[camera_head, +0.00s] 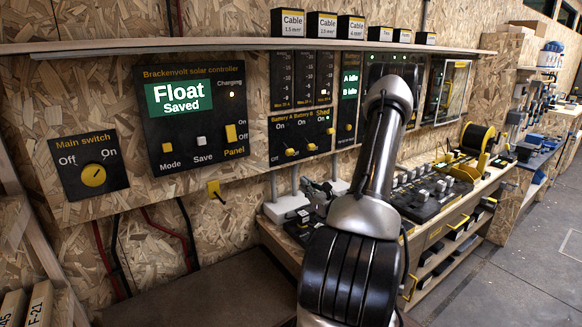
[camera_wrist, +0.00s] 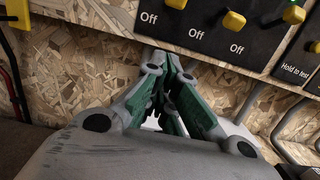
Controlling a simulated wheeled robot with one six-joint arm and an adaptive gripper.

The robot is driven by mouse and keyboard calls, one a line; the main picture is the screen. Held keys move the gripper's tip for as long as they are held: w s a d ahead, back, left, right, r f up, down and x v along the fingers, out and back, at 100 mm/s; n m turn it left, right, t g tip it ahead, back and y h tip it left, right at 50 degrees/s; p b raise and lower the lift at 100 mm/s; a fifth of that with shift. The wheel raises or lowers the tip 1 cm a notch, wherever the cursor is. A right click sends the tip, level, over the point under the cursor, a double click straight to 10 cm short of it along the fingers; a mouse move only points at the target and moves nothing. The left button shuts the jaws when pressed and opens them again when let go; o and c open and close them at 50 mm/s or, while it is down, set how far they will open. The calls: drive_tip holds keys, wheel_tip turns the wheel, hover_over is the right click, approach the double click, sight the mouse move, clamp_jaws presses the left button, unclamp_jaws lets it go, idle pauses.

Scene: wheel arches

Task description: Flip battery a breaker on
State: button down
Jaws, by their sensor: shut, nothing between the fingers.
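The battery A breaker (camera_head: 290,152) is the left yellow lever on the black breaker panel. Its lever sits low, at the Off end; it also shows at the top edge of the wrist view (camera_wrist: 176,3). The battery B breaker (camera_head: 311,147) beside it is also low; it shows in the wrist view (camera_wrist: 233,20). The shed breaker (camera_head: 330,131) stands higher, toward On. My gripper (camera_wrist: 168,62) is shut and empty, its green-and-grey fingers together below the panel's lower edge, apart from the levers. In the head view my gripper (camera_head: 318,190) is partly hidden by my arm.
The solar controller panel (camera_head: 197,120) shows "Float Saved". The main switch (camera_head: 94,176) is at far left. A shelf (camera_head: 200,44) runs above the panels. A workbench (camera_head: 460,200) with devices stands right of my arm.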

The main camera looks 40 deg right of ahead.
sight(287, 149)
drive_tip(key=w, duration=0.6)
drive_tip(key=w+r, duration=0.1)
drive_tip(key=w, duration=0.2)
drive_tip(key=shift+w+d, duration=0.2)
drive_tip(key=shift+d, duration=0.05)
drive_tip(key=shift+s+d+r, duration=0.1)
drive_tip(key=shift+s+r, duration=0.05)
drive_tip(key=shift+r, duration=0.4)
drive_tip(key=shift+s+r, duration=0.1)
drive_tip(key=shift+r, duration=0.45)
drive_tip(key=shift+s+r, duration=0.35)
drive_tip(key=shift+r, duration=0.4)
